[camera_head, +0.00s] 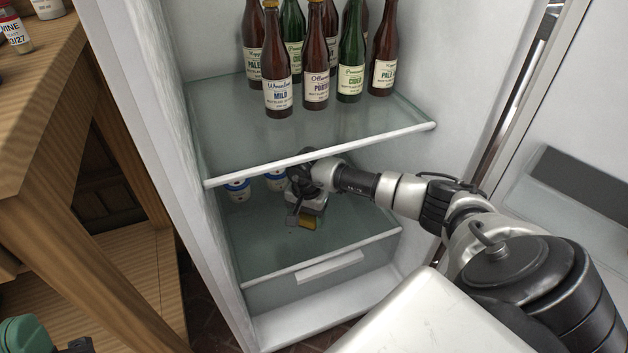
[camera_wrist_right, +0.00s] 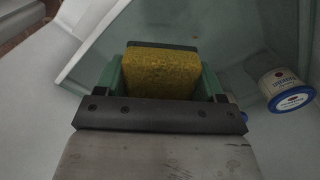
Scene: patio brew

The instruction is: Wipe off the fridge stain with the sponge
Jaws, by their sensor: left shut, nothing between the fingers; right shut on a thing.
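My right gripper (camera_head: 300,218) reaches into the open fridge, below the upper glass shelf. It is shut on a yellow sponge (camera_head: 309,223), low over the lower glass shelf (camera_head: 345,243). In the right wrist view the sponge (camera_wrist_right: 160,72) sits between the green fingers of the right gripper (camera_wrist_right: 160,80), with a dark layer along its far edge. I cannot tell whether the sponge touches the shelf. I cannot make out the stain clearly in either view. My left gripper (camera_head: 30,336) shows only in part at the bottom left corner, shut and empty.
Several bottles (camera_head: 316,70) stand on the upper shelf (camera_head: 330,135). White tubs with blue lids stand on the lower shelf, one of them (camera_head: 237,190) left of my right gripper; a tub (camera_wrist_right: 285,88) also shows right in the wrist view. A wooden table (camera_head: 40,110) stands left.

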